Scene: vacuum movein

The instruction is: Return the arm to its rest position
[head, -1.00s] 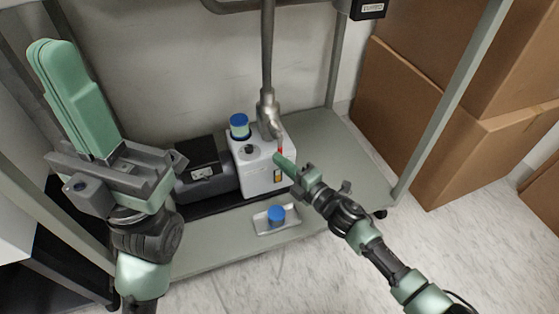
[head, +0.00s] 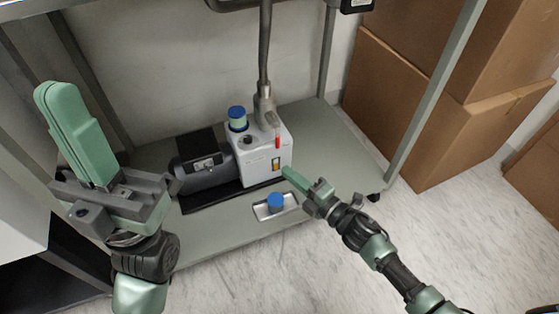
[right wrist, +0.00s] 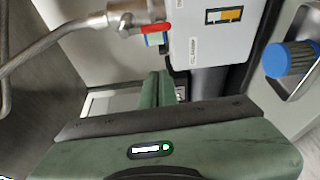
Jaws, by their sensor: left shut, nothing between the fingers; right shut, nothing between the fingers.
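My left gripper (head: 75,135) is at the left of the head view, pointing up, its green fingers shut and empty, well in front of the cart. My right gripper (head: 288,172) is shut and empty, its fingertips in front of the pump's right front corner in the head view. In the right wrist view its green fingers (right wrist: 158,90) are together, with the pump body above and to the right. The vacuum pump (head: 262,160) is white with a dark motor (head: 205,172), standing on the cart's lower shelf.
A blue-capped bottle (head: 237,117) stands on the pump. Cart posts (head: 432,100) and cardboard boxes (head: 400,110) stand at right. Floor (head: 460,230) is clear at lower right.

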